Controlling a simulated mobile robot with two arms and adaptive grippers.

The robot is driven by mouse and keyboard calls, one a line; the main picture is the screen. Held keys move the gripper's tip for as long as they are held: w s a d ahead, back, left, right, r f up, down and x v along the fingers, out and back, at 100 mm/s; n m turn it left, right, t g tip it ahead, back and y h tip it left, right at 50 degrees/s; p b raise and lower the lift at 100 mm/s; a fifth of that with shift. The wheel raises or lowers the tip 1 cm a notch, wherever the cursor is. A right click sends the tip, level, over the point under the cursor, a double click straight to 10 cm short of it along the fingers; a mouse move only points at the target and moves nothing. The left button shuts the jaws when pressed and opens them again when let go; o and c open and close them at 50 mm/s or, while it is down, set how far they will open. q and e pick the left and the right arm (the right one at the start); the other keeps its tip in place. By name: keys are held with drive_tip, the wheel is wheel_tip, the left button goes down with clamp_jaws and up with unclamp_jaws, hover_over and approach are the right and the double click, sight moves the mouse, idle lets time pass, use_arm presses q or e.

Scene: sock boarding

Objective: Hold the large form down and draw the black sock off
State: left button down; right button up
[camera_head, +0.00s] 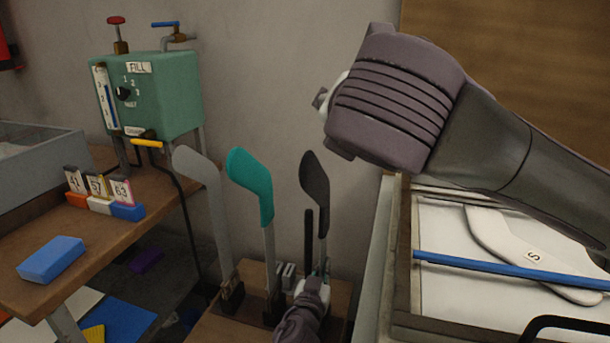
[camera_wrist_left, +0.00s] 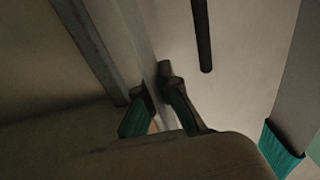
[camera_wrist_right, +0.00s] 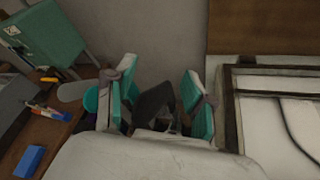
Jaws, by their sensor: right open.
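The black sock (camera_head: 315,185) covers the upper part of a grey upright form (camera_head: 322,253), the rightmost of three on a wooden stand. My left gripper (camera_head: 318,280) is low at this form's stem. In the left wrist view its fingers (camera_wrist_left: 158,95) close on either side of the grey stem (camera_wrist_left: 152,60). My right gripper's fingers are hidden behind its own wrist in the head view. In the right wrist view the right gripper (camera_wrist_right: 155,95) is open, with the black sock's toe (camera_wrist_right: 155,100) between its teal pads, apparently not touching them.
A teal sock (camera_head: 250,185) on a form and a bare grey form (camera_head: 205,190) stand to the left. A thin black post (camera_head: 308,240) stands beside the black sock. A framed tray (camera_head: 405,250) with a blue rod (camera_head: 500,270) and a white form (camera_head: 500,245) is at right.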

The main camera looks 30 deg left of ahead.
sight(308, 152)
drive_tip(key=s+a+f+n, duration=0.1)
drive_tip(key=f, duration=0.1)
drive_tip(key=s+a+f+n, duration=0.1)
drive_tip(key=s+f, duration=0.1)
drive_tip(key=s+a+f+n+h, duration=0.1)
drive_tip(key=s+f+n, duration=0.1)
drive_tip(key=f, duration=0.1)
drive_tip(key=shift+s+f, duration=0.1)
drive_tip(key=shift+s, duration=0.15)
drive_tip(key=shift+f, duration=0.2)
drive_tip(key=shift+x, duration=3.4)
drive_tip(key=shift+w+d+r, duration=0.1)
drive_tip(key=shift+r, duration=0.1)
drive_tip(key=c, duration=1)
drive_tip(key=shift+r, duration=0.1)
drive_tip(key=shift+r, duration=2.45)
